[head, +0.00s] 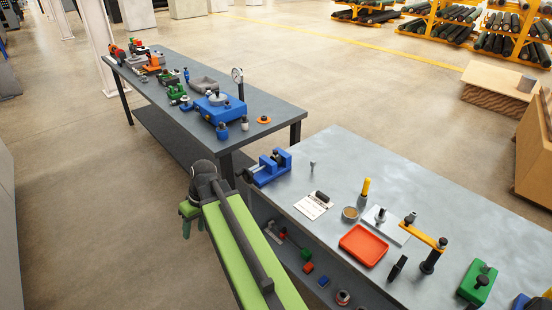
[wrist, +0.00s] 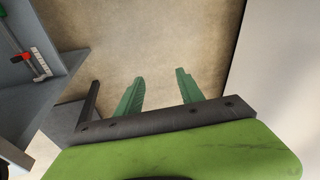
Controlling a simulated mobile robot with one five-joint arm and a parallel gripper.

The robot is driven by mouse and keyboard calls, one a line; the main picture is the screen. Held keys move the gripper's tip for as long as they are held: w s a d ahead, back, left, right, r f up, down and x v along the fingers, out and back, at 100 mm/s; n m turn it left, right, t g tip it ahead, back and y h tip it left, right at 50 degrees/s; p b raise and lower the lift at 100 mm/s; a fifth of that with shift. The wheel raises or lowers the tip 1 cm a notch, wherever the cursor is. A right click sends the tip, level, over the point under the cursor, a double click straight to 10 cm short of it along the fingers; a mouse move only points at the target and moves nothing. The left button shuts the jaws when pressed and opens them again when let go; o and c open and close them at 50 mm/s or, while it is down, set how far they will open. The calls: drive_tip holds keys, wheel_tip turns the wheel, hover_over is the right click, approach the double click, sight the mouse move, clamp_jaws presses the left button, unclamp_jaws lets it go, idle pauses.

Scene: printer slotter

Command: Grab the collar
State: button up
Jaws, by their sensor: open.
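I cannot tell for certain which thing is the collar. A flat orange ring (head: 263,120) lies on the far workbench (head: 277,107). A small round piece (head: 343,297) is on the near bench's lower shelf. My gripper (head: 193,222) hangs left of the near bench, over the floor and apart from all of these. In the wrist view its two green fingers (wrist: 160,84) are spread with only bare floor between them.
A blue vise (head: 268,167) sits at the near bench's left corner. A yellow-handled tool (head: 364,190), an orange-armed clamp (head: 425,235) and a green block (head: 477,283) stand on the bench. The lower shelf holds several small parts. The floor at left is clear.

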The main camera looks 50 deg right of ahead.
drive_tip(key=d+r+t+y+p, duration=0.1)
drive_tip(key=d+r+t+p, duration=0.3)
drive_tip(key=d, duration=1.2)
drive_tip(key=t+h, duration=0.2)
drive_tip(key=t, duration=0.5)
approach(277, 153)
drive_tip(key=w+b, duration=0.1)
drive_tip(key=b, duration=0.1)
drive_tip(key=w+b, duration=0.1)
drive_tip(key=b, duration=0.1)
drive_tip(key=w+f+b, duration=0.1)
drive_tip(key=b, duration=0.1)
drive_tip(key=shift+w+a+n+g+h, duration=0.1)
drive_tip(key=shift+n+g+h, duration=0.2)
drive_tip(key=shift+n, duration=0.1)
drive_tip(key=b+x, duration=0.3)
drive_tip(key=x, duration=0.2)
drive_tip(key=shift+a+f, duration=0.1)
drive_tip(key=shift+f, duration=0.05)
drive_tip(key=shift+w, duration=0.1)
drive_tip(key=shift+c, duration=0.3)
clamp_jaws()
